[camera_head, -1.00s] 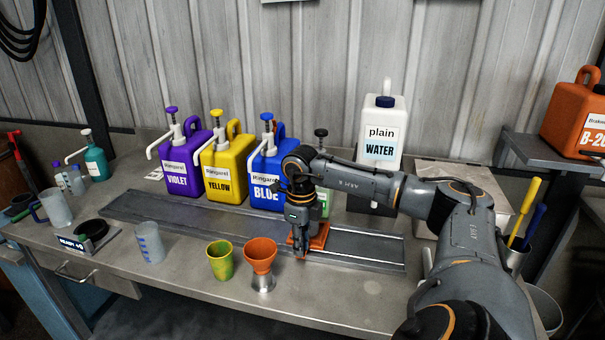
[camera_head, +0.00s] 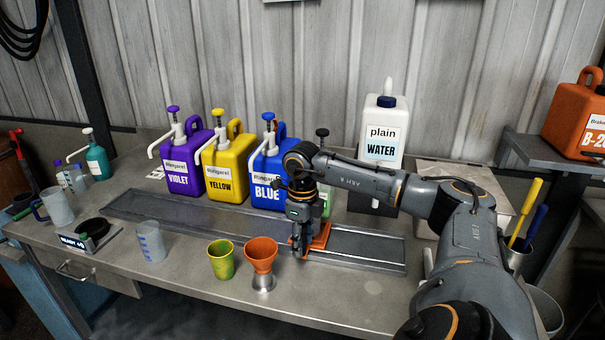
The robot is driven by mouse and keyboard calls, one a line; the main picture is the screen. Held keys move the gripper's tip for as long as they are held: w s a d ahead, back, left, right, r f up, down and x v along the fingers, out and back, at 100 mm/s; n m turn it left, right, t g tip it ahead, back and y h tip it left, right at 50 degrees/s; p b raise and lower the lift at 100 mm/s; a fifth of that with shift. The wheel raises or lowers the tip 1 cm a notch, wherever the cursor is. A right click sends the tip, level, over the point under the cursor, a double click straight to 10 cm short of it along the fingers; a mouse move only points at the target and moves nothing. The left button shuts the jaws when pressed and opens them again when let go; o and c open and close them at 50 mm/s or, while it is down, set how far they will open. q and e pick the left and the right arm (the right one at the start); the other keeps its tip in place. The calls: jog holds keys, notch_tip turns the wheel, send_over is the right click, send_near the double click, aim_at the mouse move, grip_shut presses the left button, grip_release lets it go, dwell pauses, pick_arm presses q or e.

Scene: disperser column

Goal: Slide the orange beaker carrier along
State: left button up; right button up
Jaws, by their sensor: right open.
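The orange beaker carrier (camera_head: 322,236) sits on the grey rail (camera_head: 365,253) towards its right part, partly hidden behind my right gripper. My right gripper (camera_head: 301,252) points down at the left side of the carrier, its fingers low beside it. It is open; whether it touches the carrier I cannot tell. My left gripper is not in view.
Violet (camera_head: 185,165), yellow (camera_head: 226,170) and blue (camera_head: 267,178) pump jugs stand behind the rail. A plain water jug (camera_head: 382,135) is at the back. A yellow-green cup (camera_head: 221,262) and an orange funnel (camera_head: 261,256) stand in front. The rail's left part is clear.

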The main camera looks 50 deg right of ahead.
notch_tip(320, 180, up, 11)
jog(key=shift+r, duration=0.1)
jog(key=shift+s, duration=0.1)
dwell(0.7)
